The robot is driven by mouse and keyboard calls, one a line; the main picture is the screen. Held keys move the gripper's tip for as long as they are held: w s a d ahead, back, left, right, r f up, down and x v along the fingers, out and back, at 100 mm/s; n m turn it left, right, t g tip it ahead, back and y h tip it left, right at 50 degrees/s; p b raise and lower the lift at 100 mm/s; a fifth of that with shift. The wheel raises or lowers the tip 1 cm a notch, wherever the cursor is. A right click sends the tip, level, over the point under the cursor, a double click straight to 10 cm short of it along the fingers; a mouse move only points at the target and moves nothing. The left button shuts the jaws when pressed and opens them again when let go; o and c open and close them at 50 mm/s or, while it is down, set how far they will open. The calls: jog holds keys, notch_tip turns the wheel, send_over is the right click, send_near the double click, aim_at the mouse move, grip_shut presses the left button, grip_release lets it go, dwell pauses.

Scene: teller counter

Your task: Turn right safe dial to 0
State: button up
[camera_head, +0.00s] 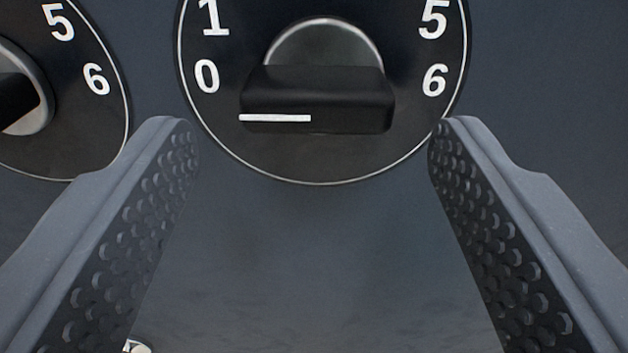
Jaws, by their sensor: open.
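The right safe dial (325,155) is a round black plate with a thin pale rim, at the top middle of the view. The numbers 0, 1, 5 and 6 show on it; its top is cut off. Its black bar knob (345,98) lies about level, with the white pointer line at its left end, on the side of the 0 and a little below that number in the picture. My gripper (315,135) is open and empty. Its two fingertips are wide apart, one on each side of the lower dial, and I see no contact with the knob.
A second dial (100,130) is partly in view at the left edge, with 5 and 6 showing and part of its black knob. The dark safe front (315,240) is bare below the right dial. A small shiny object (137,346) shows at the bottom left, too cut off to name.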

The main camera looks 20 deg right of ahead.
jog(key=b+v, duration=0.1)
jog(key=v, duration=1)
jog(key=shift+s+b, duration=0.3)
jog(key=shift+s, duration=0.1)
jog(key=w+r+y+b, duration=0.1)
jog(key=w+r+y, duration=0.25)
jog(key=r, duration=0.45)
jog(key=w+r+y+b, duration=0.15)
jog(key=w+r, duration=0.25)
jog(key=r, duration=0.5)
jog(key=s+d+r+n+y, duration=0.1)
jog(key=d+r+y, duration=0.15)
jog(key=r, duration=0.75)
jog(key=s+d+r+n+y, duration=0.1)
jog(key=d+r+y, duration=0.15)
jog(key=r, duration=0.75)
jog(key=s+d+r+h+b, duration=0.1)
jog(key=s+d+r, duration=0.5)
jog(key=s+d, duration=0.2)
jog(key=s+d+r+n+g+h+b, duration=0.1)
jog(key=s+d+r, duration=0.5)
jog(key=s+d, duration=0.2)
jog(key=s+d+r+h+b, duration=0.1)
jog(key=s+d+r, duration=0.5)
jog(key=s, duration=0.6)
jog(key=shift+d+n+g+h+b, duration=0.3)
jog(key=shift+d+n+h+b, duration=0.15)
jog(key=shift+d, duration=0.5)
